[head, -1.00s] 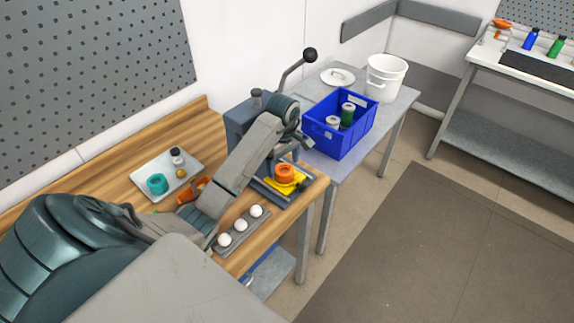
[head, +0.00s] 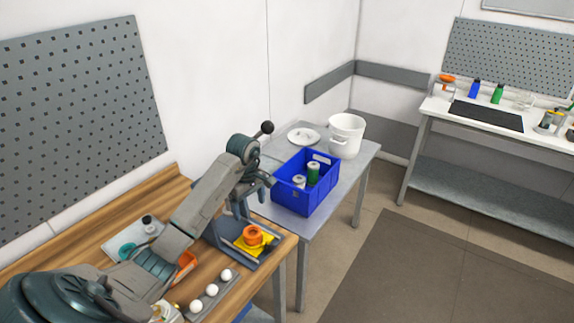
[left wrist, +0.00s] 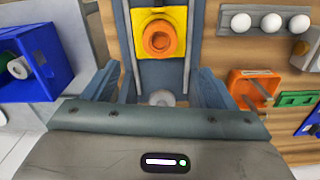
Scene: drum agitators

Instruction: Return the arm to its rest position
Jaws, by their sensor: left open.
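My left arm comes in from the lower left of the head view and reaches over the wooden bench. My left gripper (head: 262,182) hangs in front of the grey press, beside its lever, and appears empty. In the left wrist view its two fingers stand wide apart (left wrist: 157,85), with nothing held between them. Beyond them an orange ring (left wrist: 160,38) sits on a yellow block on the press base; the ring also shows in the head view (head: 253,235). The arm hides much of the press. My right gripper is not in view.
A blue crate (head: 292,207) with cans stands on the grey side table, near a white bucket (head: 346,137) and its lid (head: 303,137). A rack (head: 218,299) of white balls lies on the bench front. An orange tray (left wrist: 252,88) shows in the wrist view. Open floor lies right.

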